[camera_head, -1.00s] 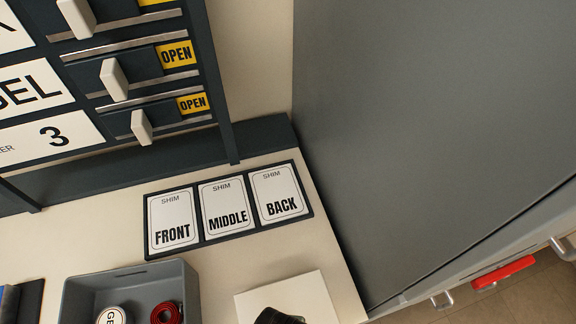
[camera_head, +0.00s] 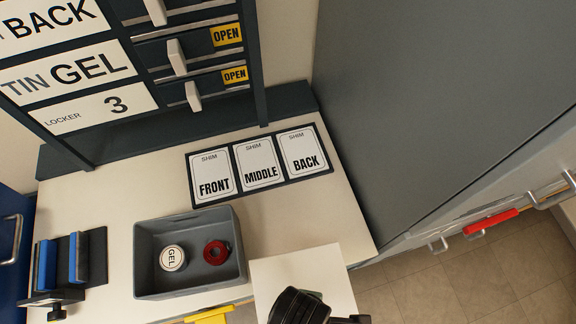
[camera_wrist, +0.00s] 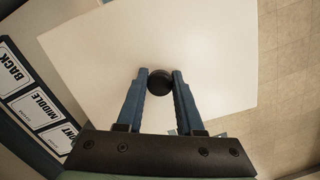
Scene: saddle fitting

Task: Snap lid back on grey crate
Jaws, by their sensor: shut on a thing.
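The grey crate (camera_head: 143,262) stands uncovered on the bench in the head view. It holds a round white tin marked GEL (camera_head: 173,258) and a red ring-shaped item (camera_head: 216,252). A flat white panel (camera_head: 318,262), apparently the lid, is just right of the crate at the bench's front edge. In the wrist view the white panel (camera_wrist: 205,45) fills the middle, under my gripper (camera_wrist: 159,78). My gripper is shut on a round black knob (camera_wrist: 159,82) over the panel. The fingertips are hidden in the head view. I cannot tell how high the panel is.
Shim cards (camera_head: 260,165) marked FRONT, MIDDLE and BACK lie behind the crate. A dark drawer rack (camera_head: 110,140) stands at the back. A holder with blue pads (camera_head: 75,260) is left of the crate. A grey cabinet wall (camera_head: 430,90) closes the right side.

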